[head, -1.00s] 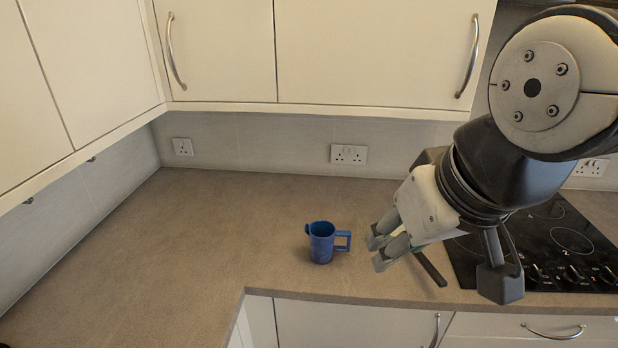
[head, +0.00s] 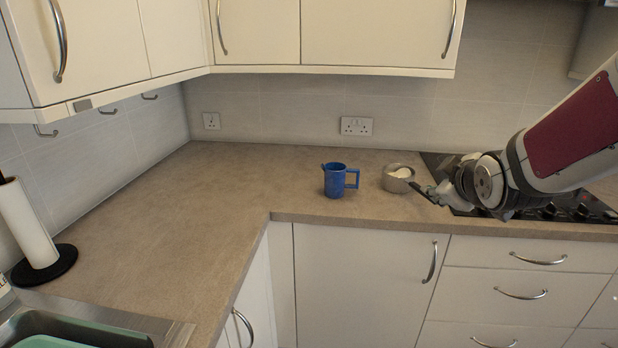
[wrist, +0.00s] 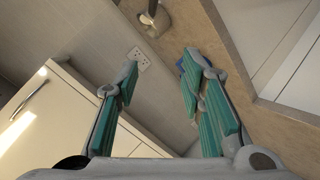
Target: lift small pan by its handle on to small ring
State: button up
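The small pan (head: 393,184) is a grey metal pan with a dark handle (head: 424,193) pointing right and towards the front. It stands on the worktop left of the black hob (head: 436,160). In the wrist view, part of the pan (wrist: 158,22) shows at the top edge, beyond the fingertips. My gripper (head: 440,193) is beside the handle's end in the head view; I cannot tell whether they touch. The wrist view shows my gripper (wrist: 160,72) open, with nothing held between its green-padded fingers. My arm covers much of the hob, and the small ring cannot be made out.
A blue mug (head: 334,181) stands left of the pan, its handle towards it. A paper roll on a black stand (head: 30,232) and a sink (head: 165,328) are at the left. The worktop left of the mug is clear. Wall cabinets (head: 380,30) hang above.

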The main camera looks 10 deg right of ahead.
jog(key=w+d+f+n+t+h+b, duration=0.1)
jog(key=w+d+f+n+t+b, duration=0.1)
jog(key=w+d+f+n+b, duration=0.45)
jog(key=w+d+f+n+t+b, duration=0.2)
jog(key=w+d+f, duration=0.15)
jog(key=f, duration=0.55)
jog(key=x, duration=0.9)
jog(key=a+x, duration=0.1)
jog(key=x, duration=0.3)
jog(key=shift+w+d+r, duration=0.15)
jog(key=shift+w+r, duration=0.15)
jog(key=shift+w, duration=0.25)
grip_shut()
jog(key=shift+r+t, duration=0.2)
jog(key=shift+t, duration=0.1)
